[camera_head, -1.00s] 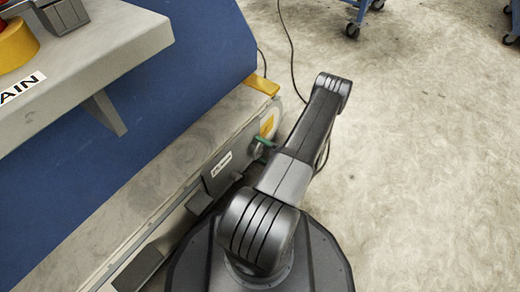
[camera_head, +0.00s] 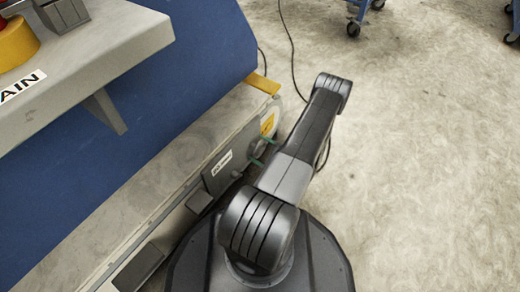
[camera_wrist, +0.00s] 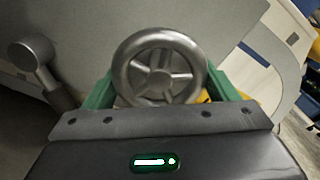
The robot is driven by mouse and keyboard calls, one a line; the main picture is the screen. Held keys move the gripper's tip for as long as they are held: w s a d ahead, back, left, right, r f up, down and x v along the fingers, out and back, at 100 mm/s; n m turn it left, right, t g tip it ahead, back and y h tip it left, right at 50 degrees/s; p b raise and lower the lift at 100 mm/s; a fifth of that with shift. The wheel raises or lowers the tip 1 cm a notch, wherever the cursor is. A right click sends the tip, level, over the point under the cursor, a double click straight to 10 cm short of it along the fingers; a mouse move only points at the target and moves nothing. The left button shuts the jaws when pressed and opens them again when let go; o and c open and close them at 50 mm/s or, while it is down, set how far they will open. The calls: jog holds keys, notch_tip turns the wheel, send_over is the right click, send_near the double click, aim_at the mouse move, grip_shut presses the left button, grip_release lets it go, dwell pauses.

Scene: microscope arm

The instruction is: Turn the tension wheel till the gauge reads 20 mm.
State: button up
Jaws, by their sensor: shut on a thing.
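The tension wheel is a grey metal handwheel with spokes (camera_wrist: 160,66), facing the camera in the wrist view. My gripper (camera_wrist: 161,80) has green fingers, one on each side of the wheel's rim, and is shut on it. In the head view the green fingertips (camera_head: 263,151) show beside the machine's side panel, partly behind my arm. I cannot make out a gauge or its reading in either view.
A metal lever with a round knob (camera_wrist: 32,52) stands left of the wheel in the wrist view. In the head view a grey ledge (camera_head: 110,45) juts from the blue machine (camera_head: 200,60). The floor (camera_head: 430,170) at right is open; blue wheeled carts stand at the back.

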dwell(0.3)
jog(key=o, duration=0.9)
jog(key=shift+o, duration=0.2)
jog(key=p+v, duration=0.3)
jog(key=v, duration=1.1)
jog(key=b+x, duration=0.3)
jog(key=x, duration=1.1)
